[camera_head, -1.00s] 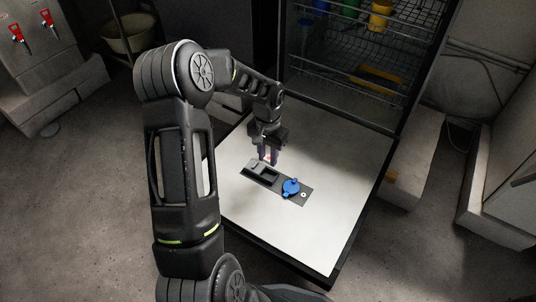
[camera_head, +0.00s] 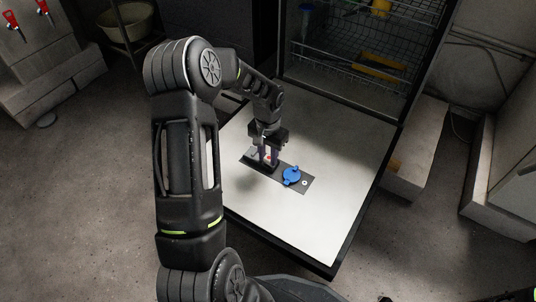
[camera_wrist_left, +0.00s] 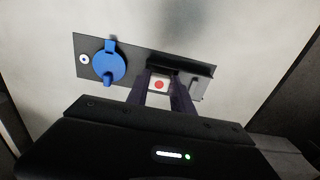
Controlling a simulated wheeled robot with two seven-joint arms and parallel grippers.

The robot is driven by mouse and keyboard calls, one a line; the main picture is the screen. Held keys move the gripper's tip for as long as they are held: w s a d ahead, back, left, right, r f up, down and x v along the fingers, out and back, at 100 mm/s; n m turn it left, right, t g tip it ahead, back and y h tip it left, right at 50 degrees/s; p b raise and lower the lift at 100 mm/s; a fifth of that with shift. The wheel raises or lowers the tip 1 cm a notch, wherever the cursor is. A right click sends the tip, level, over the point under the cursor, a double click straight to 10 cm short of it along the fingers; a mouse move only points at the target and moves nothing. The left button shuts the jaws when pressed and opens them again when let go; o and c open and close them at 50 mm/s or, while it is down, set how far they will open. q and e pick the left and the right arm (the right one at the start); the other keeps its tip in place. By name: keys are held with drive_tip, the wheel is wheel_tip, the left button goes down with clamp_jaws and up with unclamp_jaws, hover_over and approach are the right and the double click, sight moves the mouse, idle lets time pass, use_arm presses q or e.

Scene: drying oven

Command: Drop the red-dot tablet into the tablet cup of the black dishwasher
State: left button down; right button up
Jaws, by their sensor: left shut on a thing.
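The red-dot tablet (camera_wrist_left: 159,85) is white with a red dot, and my left gripper (camera_wrist_left: 161,98) is shut on it. In the head view the left gripper (camera_head: 267,163) points down at the left end of a dark dispenser panel (camera_head: 306,179). The tablet shows there as a small red patch (camera_head: 270,157). The tablet cup (camera_wrist_left: 157,65) is a dark recess in the panel, partly hidden by the fingers and tablet. The tablet is over or at the cup; its exact depth cannot be told. The right gripper is not in view.
The panel lies on the pale inner face of the open dishwasher door (camera_head: 330,212). A blue round cap (camera_head: 291,176) sits right of the cup. The wire rack (camera_head: 360,65) is behind. The door around the panel is clear.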

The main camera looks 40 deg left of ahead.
use_arm(q)
drive_tip(key=c, duration=1)
unclamp_jaws()
drive_tip(key=shift+c, duration=0.2)
wheel_tip(320, 180, up, 8)
drive_tip(key=p, duration=0.3)
drive_tip(key=shift+f, duration=0.1)
